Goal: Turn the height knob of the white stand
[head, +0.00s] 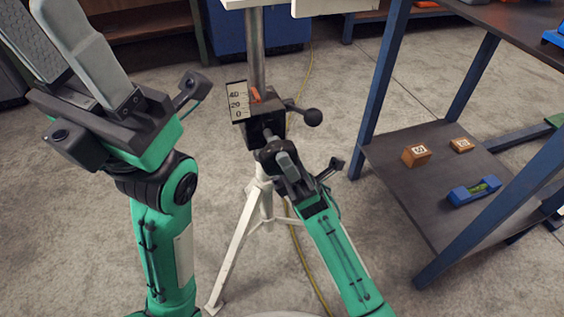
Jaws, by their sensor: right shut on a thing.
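The white stand has a metal post (256,50), a dark block (262,103) and white tripod legs (236,245). A scale plate (238,103) marked 0, 20 and 40 is on the block's left, with an orange pointer (256,95) beside it. A lever with a black ball (313,117) sticks out to the right. My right gripper (270,150) is shut at the block's front, on what seems to be the height knob; the fingers hide most of it. My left gripper (62,45) is raised at the upper left, close to the camera, open and empty, away from the stand.
A blue-legged metal table (395,70) stands to the right. Its lower shelf (415,190) holds two orange-brown blocks (416,155) and a blue level (474,191). A yellow cable (303,265) runs along the floor behind the stand. The floor at left centre is clear.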

